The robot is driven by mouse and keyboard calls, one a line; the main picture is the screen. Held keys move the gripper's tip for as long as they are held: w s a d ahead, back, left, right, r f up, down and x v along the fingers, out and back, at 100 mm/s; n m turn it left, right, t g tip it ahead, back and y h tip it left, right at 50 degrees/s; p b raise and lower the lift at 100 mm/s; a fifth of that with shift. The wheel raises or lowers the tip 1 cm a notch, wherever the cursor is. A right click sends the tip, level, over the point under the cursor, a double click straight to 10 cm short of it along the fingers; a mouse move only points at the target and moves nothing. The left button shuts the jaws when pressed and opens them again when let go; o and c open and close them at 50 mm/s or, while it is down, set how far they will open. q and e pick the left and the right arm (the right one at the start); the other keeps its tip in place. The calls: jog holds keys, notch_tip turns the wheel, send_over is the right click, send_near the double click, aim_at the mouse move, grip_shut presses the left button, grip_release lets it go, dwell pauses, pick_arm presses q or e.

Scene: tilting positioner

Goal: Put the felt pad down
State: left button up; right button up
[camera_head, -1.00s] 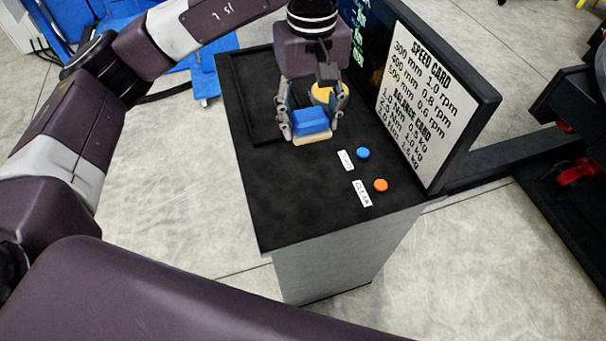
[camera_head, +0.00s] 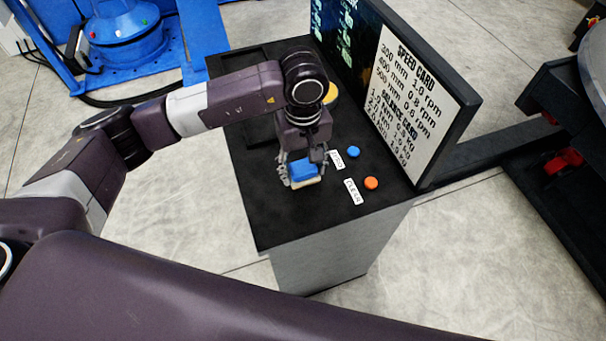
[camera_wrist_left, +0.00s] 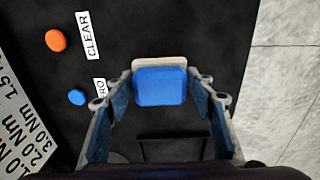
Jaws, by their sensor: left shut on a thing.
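The felt pad (camera_head: 302,170) has a blue upper block and a pale layer below it. My left gripper (camera_head: 303,176) is shut on it over the black console top (camera_head: 262,220), left of the two buttons. In the left wrist view the blue block (camera_wrist_left: 160,86) sits between the two fingers of the gripper (camera_wrist_left: 160,100), with the pale layer (camera_wrist_left: 160,62) showing along its far edge. I cannot tell whether the pale underside touches the console top. My right gripper is not in view.
A blue button (camera_head: 353,152) and an orange button (camera_head: 371,183) with labels are on the console. The board with the speed card (camera_head: 410,110) stands along its right side. A yellow round thing (camera_head: 331,93) is partly hidden behind my arm. The console's front is clear.

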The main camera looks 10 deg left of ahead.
aim_at(303, 179)
pick_arm(q)
notch_tip(303, 179, down, 4)
jog(key=shift+r+p, duration=0.1)
jog(key=shift+p, duration=0.3)
jog(key=o, duration=1)
